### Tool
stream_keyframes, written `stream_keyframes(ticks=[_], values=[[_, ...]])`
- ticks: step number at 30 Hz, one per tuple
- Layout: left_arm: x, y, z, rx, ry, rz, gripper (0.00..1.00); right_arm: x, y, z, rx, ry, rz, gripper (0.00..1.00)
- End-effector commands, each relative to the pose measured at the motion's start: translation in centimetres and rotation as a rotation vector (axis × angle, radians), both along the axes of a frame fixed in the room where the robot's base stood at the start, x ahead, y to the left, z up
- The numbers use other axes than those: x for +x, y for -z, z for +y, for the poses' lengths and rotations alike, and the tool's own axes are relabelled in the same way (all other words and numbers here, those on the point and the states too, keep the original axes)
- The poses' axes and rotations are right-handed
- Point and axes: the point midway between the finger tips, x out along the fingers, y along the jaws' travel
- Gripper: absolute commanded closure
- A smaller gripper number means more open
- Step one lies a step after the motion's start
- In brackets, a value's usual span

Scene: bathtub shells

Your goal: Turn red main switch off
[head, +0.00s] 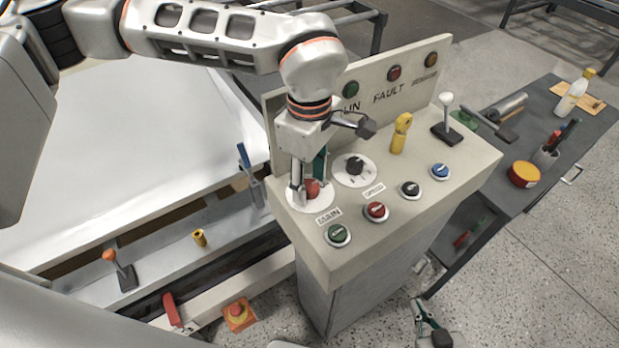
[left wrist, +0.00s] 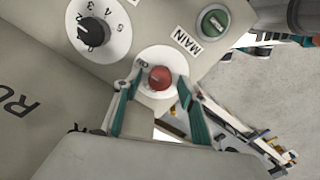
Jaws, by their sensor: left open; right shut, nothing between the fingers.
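The red main switch (head: 312,187) is a round red knob on a white disc at the left end of the sloped console top. In the left wrist view the red knob (left wrist: 160,78) and its disc are seen from above. A MAIN label (head: 328,216) lies beside it. My left gripper (head: 307,190) is over the switch, open, with one finger on each side of the knob. In the left wrist view the fingers (left wrist: 161,85) show a gap to the knob. The knob's exact setting is too small to read. My right gripper (head: 426,322) is low by the console's right side, shut and empty.
The console (head: 450,170) carries a black rotary dial (head: 354,165), a green button (head: 338,234), a red button (head: 376,211), black and blue buttons, a yellow key-like handle (head: 400,133) and a white-knobbed lever (head: 446,115). A dark side table (head: 590,135) holds tools and a bottle.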

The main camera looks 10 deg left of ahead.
Motion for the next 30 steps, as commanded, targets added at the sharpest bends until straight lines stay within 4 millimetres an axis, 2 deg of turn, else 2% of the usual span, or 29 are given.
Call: stream_keyframes(ticks=[2,3,7,19,30], values=[[0.0,0.0,0.0,0.0,0.0,0.0,0.59,0.0,-0.1,0.0,0.0,0.0,-0.001,1.0],[0.0,0.0,0.0,0.0,0.0,0.0,0.64,0.0,-0.1,0.0,0.001,0.0,-0.002,1.0],[0.0,0.0,0.0,0.0,0.0,0.0,0.97,0.0,-0.1,0.0,0.001,0.0,-0.002,1.0],[0.0,0.1,0.0,-0.001,-0.042,0.001,0.97,-0.1,0.4,0.0,0.0,0.001,0.001,1.0],[0.0,0.2,0.0,-0.002,-0.297,0.002,0.97,-0.7,2.7,0.0,0.0,0.001,0.019,1.0]])
